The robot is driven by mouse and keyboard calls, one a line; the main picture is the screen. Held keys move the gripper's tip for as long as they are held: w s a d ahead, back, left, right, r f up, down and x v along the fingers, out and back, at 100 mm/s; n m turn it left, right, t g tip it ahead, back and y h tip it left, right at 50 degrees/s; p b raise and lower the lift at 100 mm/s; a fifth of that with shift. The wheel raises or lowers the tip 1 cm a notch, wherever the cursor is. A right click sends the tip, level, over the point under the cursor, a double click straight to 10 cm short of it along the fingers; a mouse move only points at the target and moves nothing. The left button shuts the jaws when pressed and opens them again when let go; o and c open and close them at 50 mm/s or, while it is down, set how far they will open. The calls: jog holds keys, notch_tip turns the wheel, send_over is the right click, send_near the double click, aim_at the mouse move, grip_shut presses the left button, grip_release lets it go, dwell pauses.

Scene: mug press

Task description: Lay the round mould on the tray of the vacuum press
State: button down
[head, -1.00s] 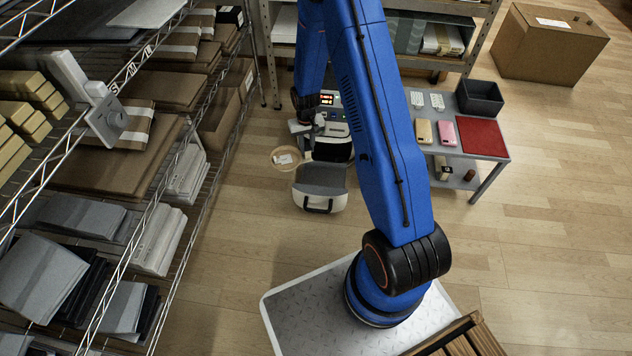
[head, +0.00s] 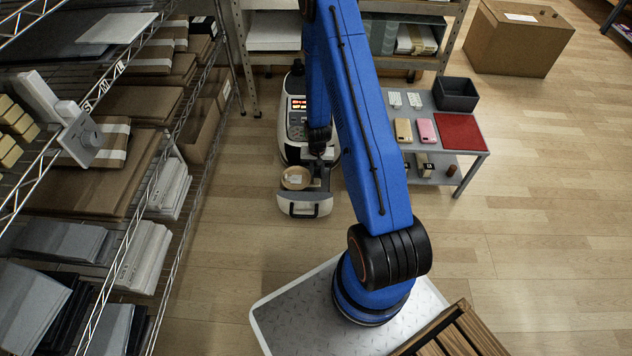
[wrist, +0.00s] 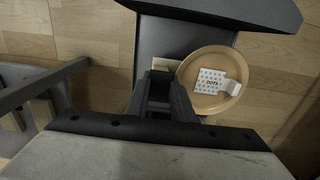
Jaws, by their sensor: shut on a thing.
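The round mould (head: 296,178) is a shallow tan dish holding a white printed piece; it also shows in the wrist view (wrist: 211,108). My gripper (wrist: 168,74) is shut on a tab at the mould's near edge. In the head view my gripper (head: 319,163) is beside the mould, partly hidden by my arm. The vacuum press (head: 295,133) is white and black with a lit panel. Its grey tray (head: 318,186) is out at the front, under the mould in the head view. In the wrist view the mould overhangs the side of the tray (wrist: 160,38). Whether they touch, I cannot tell.
A wire shelf (head: 150,185) with boxes stands on the left. A grey side table (head: 405,122) with phones, a red mat and a dark bin (head: 456,94) is right of the press. A cardboard box (head: 518,38) stands at the back right. The floor in front is clear.

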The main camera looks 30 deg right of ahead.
aim_at(317, 180)
jog(key=shift+f, duration=2.5)
jog(key=shift+f, duration=0.15)
jog(key=c, duration=1.5)
grip_release()
jog(key=shift+c, duration=0.2)
